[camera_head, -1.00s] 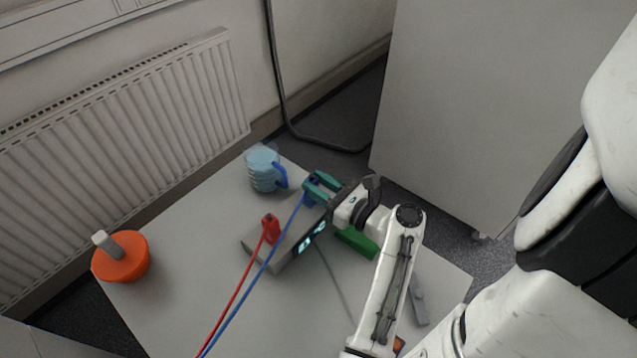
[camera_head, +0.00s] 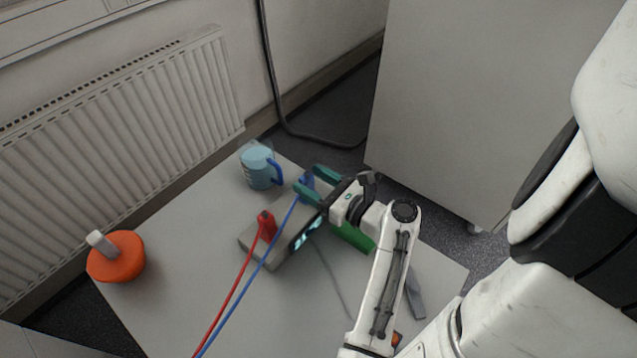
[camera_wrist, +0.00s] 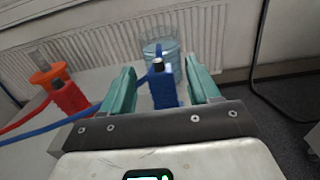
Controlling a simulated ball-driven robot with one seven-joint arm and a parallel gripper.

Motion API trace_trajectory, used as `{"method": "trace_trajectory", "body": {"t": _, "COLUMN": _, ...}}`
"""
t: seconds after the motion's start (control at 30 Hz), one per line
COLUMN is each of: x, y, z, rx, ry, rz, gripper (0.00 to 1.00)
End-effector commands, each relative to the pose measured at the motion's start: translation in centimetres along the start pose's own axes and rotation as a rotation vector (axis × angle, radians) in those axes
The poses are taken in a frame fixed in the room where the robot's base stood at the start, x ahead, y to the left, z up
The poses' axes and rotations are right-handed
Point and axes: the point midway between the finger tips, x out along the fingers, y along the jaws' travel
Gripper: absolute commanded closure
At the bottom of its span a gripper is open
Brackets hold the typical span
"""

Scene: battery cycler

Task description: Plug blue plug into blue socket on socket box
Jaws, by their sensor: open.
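The blue plug (camera_head: 306,182) stands upright at the right end of the grey socket box (camera_head: 257,256), with its blue cable running toward the lower left. My gripper (camera_head: 308,177) is open around the plug. In the wrist view the blue plug (camera_wrist: 164,90) stands between the two teal fingers, with a gap on each side. The red plug (camera_head: 266,226) stands at the left part of the box, and its red cable (camera_head: 236,290) runs beside the blue one. The blue socket and the plug's lower end are hidden, so I cannot tell how deep it sits.
A light blue cup (camera_head: 258,168) stands close behind the plug. An orange round container (camera_head: 117,262) with a grey-white piece on top is at the table's left. A green object (camera_head: 354,237) lies under my arm. The front left of the table (camera_head: 180,270) is clear.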

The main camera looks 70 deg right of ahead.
Motion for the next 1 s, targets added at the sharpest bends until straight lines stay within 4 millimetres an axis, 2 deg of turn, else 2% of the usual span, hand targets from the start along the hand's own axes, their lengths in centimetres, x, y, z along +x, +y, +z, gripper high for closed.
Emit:
{"method": "trace_trajectory", "body": {"t": 0.17, "x": -1.1, "y": 0.0, "z": -0.1, "rx": 0.001, "ry": 0.0, "rz": -0.001, "gripper": 0.39}}
{"method": "trace_trajectory", "body": {"t": 0.5, "x": -6.8, "y": 0.1, "z": -0.1, "rx": 0.0, "ry": 0.0, "rz": 0.001, "gripper": 0.39}}
{"method": "trace_trajectory", "body": {"t": 0.7, "x": -9.5, "y": 0.0, "z": -0.1, "rx": 0.0, "ry": 0.0, "rz": 0.0, "gripper": 0.39}}
{"method": "trace_trajectory", "body": {"t": 1.0, "x": -10.8, "y": 0.0, "z": 0.0, "rx": -0.001, "ry": 0.0, "rz": 0.0, "gripper": 0.39}}
